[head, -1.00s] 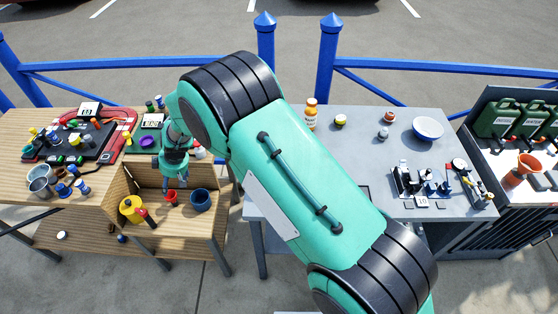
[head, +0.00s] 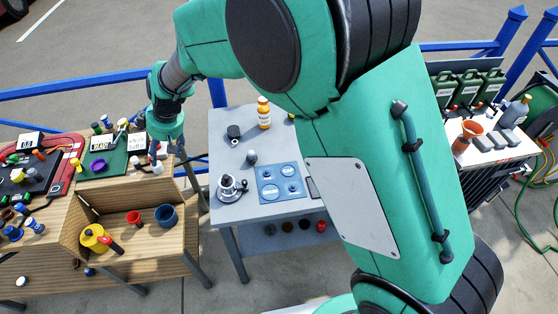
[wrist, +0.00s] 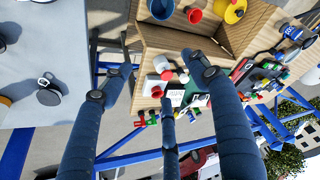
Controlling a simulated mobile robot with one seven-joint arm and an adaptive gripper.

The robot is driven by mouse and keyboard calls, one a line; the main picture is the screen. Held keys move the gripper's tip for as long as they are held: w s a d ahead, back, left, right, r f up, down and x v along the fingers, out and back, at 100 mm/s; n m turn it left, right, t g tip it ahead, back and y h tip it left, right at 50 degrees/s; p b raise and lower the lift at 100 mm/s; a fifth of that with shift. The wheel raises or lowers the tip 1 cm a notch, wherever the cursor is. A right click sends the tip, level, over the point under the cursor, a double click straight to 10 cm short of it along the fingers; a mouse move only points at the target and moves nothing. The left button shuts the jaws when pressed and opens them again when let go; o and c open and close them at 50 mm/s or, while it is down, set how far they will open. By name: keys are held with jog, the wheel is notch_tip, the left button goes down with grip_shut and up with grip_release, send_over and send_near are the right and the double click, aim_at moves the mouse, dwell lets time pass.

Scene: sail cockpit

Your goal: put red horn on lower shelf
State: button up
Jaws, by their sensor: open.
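My gripper (head: 166,132) is open and empty, near the back right corner of the wooden table. In the wrist view its spread fingers (wrist: 160,84) have nothing between them. Below them are small white pieces with red parts (wrist: 164,68), which also show beside the gripper in the head view (head: 156,154). I cannot tell surely which red piece is the horn. The grey table's lower shelf (head: 262,243) carries several dark round items (head: 287,227) and a red one (head: 321,226).
The grey table (head: 232,120) holds an orange bottle (head: 264,113) and a blue panel (head: 281,184). A blue railing (head: 60,92) runs behind. My arm hides the grey table's right part.

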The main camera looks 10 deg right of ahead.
jog(key=s+d+r+m+t, duration=0.1)
jog(key=s+d+r+m, duration=0.1)
jog(key=s+d+r, duration=0.5)
jog(key=d+r+m+h, duration=0.15)
jog(key=d+r, duration=0.35)
jog(key=d, duration=0.6)
jog(key=s+d+r+m+t, duration=0.1)
jog(key=s+d+r+m, duration=0.1)
jog(key=s+d+r, duration=0.5)
jog(key=s+d+m+t+h, duration=0.1)
jog(key=s+d+m, duration=0.5)
jog(key=s+d, duration=1.2)
jog(key=shift+s+d+r+h, duration=0.35)
jog(key=shift+d+h, duration=0.4)
jog(key=shift+d, duration=0.4)
